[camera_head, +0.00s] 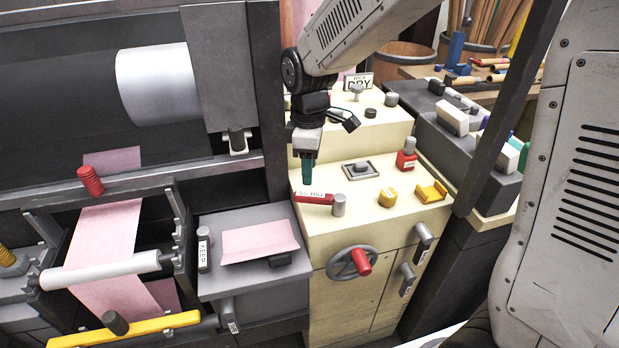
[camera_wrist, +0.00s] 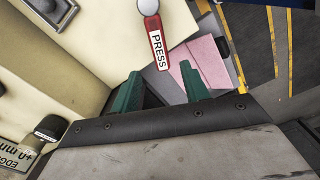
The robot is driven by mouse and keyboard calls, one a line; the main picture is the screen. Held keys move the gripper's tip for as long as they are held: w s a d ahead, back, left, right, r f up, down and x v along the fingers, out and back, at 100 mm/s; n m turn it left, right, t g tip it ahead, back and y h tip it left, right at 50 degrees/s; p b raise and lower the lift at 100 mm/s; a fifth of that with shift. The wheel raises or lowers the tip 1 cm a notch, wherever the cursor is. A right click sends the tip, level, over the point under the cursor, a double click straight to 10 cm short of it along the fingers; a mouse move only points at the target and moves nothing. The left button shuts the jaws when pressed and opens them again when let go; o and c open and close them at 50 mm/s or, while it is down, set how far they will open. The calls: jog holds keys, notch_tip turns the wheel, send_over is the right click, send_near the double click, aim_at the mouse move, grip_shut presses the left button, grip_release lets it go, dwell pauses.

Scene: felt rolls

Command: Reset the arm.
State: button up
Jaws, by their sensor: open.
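My gripper (camera_head: 307,172) hangs from my arm over the cream control cabinet (camera_head: 355,228), fingers pointing down. In the wrist view its two green fingers (camera_wrist: 160,92) stand apart with nothing held between them. A red lever with a white label (camera_head: 314,197) lies just below the fingertips in the head view. The lever also shows in the wrist view (camera_wrist: 156,36), its label reading PRESS, ahead of the fingers. I cannot tell whether the fingers touch it; they look apart from it.
A grey shelf (camera_head: 215,285) holds a pink felt sheet (camera_head: 260,241) left of the cabinet. The cabinet top carries a yellow knob (camera_head: 387,197), a yellow bracket (camera_head: 431,191) and a red block (camera_head: 406,159). A red-handled wheel (camera_head: 345,265) sticks out in front. A dark post (camera_head: 500,110) stands right.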

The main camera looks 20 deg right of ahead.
jog(key=shift+r, duration=0.3)
jog(key=shift+m, duration=0.3)
jog(key=s+d+r+m, duration=0.3)
jog(key=s+d+m, duration=0.1)
jog(key=s, duration=0.4)
jog(key=s+d+r+m+t, duration=0.1)
jog(key=s+d+r+m, duration=0.2)
jog(key=s, duration=0.6)
jog(key=s+d+r+m, duration=0.3)
jog(key=s+d+m, duration=0.1)
jog(key=s, duration=0.5)
jog(key=shift+d+r+m, duration=0.2)
jog(key=shift+d+m, duration=0.1)
jog(key=shift+m, duration=0.6)
